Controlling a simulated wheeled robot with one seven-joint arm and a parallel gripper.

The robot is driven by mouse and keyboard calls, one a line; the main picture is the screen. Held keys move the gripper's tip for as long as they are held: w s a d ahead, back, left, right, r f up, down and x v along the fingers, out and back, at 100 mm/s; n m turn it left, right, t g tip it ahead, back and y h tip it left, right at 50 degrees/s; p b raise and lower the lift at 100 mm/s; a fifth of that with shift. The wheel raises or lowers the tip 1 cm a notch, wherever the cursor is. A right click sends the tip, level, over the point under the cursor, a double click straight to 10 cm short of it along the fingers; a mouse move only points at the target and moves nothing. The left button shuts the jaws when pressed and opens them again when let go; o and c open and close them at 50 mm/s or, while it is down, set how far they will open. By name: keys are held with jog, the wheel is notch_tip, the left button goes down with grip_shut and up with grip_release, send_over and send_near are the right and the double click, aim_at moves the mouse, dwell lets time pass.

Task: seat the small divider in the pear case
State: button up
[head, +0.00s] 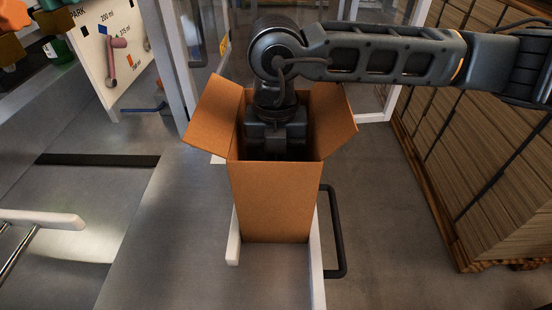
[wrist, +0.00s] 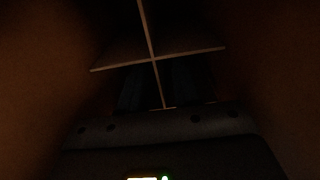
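The case is an open cardboard box (head: 270,200) standing upright with its flaps spread. My arm reaches down into it from above, and my gripper is inside the box, hidden in the head view. In the dark wrist view the divider (wrist: 155,58) shows as a pale cross of thin panels low between the box walls. The fingers of my gripper (wrist: 158,90) show dimly on either side of one panel. They look apart, with a gap to the panel. Whether the divider rests on the bottom is too dark to tell.
The box stands on a narrow surface with white rails (head: 234,240) and a black handle (head: 336,235) at its right. Stacked wooden crates (head: 480,150) stand to the right. A white board with pegs (head: 112,45) is at upper left.

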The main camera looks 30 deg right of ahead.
notch_tip(320, 180, up, 12)
jog(key=b, duration=0.1)
jog(key=shift+r+b, duration=0.15)
jog(key=shift+b, duration=0.15)
dwell(0.5)
